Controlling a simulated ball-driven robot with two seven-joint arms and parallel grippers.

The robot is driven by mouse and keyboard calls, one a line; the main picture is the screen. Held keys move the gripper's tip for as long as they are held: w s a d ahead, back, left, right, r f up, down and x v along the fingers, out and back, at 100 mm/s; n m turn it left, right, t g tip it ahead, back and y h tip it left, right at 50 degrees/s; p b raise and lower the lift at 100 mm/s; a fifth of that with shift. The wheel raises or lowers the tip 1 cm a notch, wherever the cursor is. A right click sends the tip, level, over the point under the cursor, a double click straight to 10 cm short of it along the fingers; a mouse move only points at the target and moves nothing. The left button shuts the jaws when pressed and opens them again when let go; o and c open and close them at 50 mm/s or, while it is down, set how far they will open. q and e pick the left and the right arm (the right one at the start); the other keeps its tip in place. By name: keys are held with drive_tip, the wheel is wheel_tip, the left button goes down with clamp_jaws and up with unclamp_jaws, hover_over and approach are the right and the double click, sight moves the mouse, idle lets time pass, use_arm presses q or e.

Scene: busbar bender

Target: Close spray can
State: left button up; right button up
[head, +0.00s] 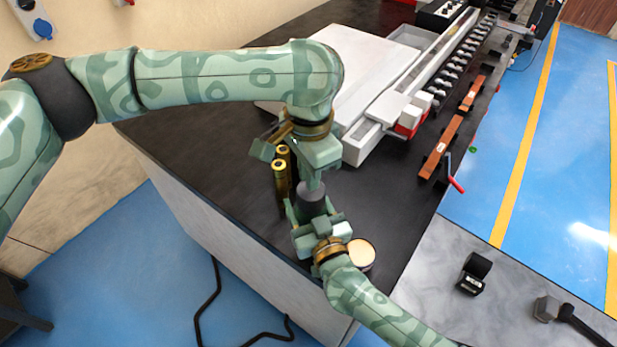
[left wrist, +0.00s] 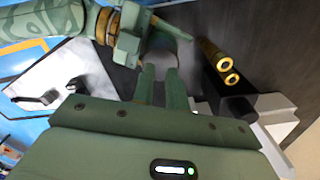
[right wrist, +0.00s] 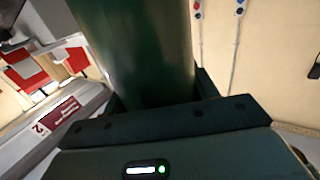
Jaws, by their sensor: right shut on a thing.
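The spray can shows in the right wrist view as a dark green cylinder (right wrist: 148,50) between my right gripper's fingers. In the head view its grey top (head: 312,201) shows above my right gripper (head: 318,218), which is shut around the can near the table corner. My left gripper (head: 313,181) comes down from above, its fingertips at the grey top.
Two brass cylinders (head: 281,171) stand just left of the grippers. A round cream-topped tin (head: 361,254) stands close right. A white machine with a flat plate (head: 350,60) lies behind. The dark table (head: 200,140) is bare at left; its edge is near.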

use_arm(q)
drive_tip(key=shift+r, duration=0.65)
drive_tip(key=o, duration=0.6)
drive_tip(key=shift+c, duration=0.2)
wheel_tip(320, 180, up, 12)
use_arm(e)
drive_tip(key=o, duration=1.5)
drive_tip(key=shift+c, duration=0.2)
drive_tip(key=shift+s, duration=0.1)
